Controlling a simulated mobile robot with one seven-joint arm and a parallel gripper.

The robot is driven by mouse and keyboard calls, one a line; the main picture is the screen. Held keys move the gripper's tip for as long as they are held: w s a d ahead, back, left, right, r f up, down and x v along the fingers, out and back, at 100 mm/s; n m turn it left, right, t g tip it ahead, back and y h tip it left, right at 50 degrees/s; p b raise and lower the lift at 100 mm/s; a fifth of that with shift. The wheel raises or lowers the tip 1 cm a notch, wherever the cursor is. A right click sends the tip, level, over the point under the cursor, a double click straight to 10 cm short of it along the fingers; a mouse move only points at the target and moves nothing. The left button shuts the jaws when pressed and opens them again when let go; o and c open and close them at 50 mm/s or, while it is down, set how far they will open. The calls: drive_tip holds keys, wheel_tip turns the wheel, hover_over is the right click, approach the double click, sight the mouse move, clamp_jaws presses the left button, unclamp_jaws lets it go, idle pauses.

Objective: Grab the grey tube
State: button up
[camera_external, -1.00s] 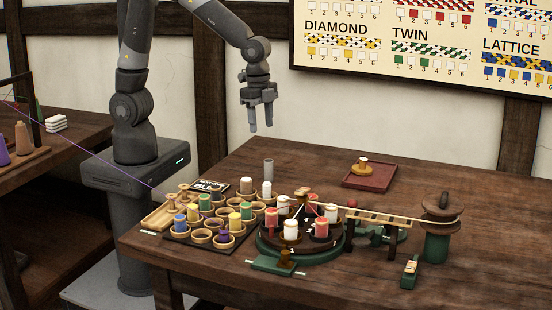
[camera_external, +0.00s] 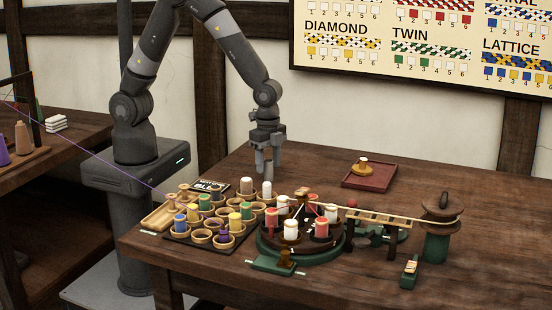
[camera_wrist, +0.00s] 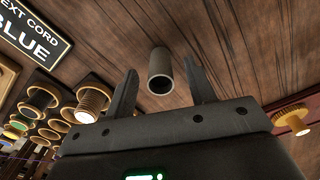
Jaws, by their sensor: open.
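The grey tube (camera_wrist: 160,72) stands upright on the table and shows between my two open fingers in the wrist view, its hollow top end facing the camera. My gripper (camera_wrist: 163,90) is open, with one finger on either side of the tube and no clear contact. In the external view my gripper (camera_external: 264,165) points down at the tube's place behind the spools. There the fingers hide most of the tube, and I cannot tell how far down they reach along it.
A tray of cups with coloured spools (camera_external: 240,240) lies left of the tube, with a sign (camera_external: 210,187) behind it. A round green-based carousel (camera_external: 262,243) stands in front. A red tray (camera_external: 372,184) with a wooden spool lies to the right. Bare table lies between tube and red tray.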

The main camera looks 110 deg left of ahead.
drive_tip(key=shift+f, duration=1.1)
drive_tip(key=shift+c, duration=0.5)
drive_tip(key=c, duration=0.9)
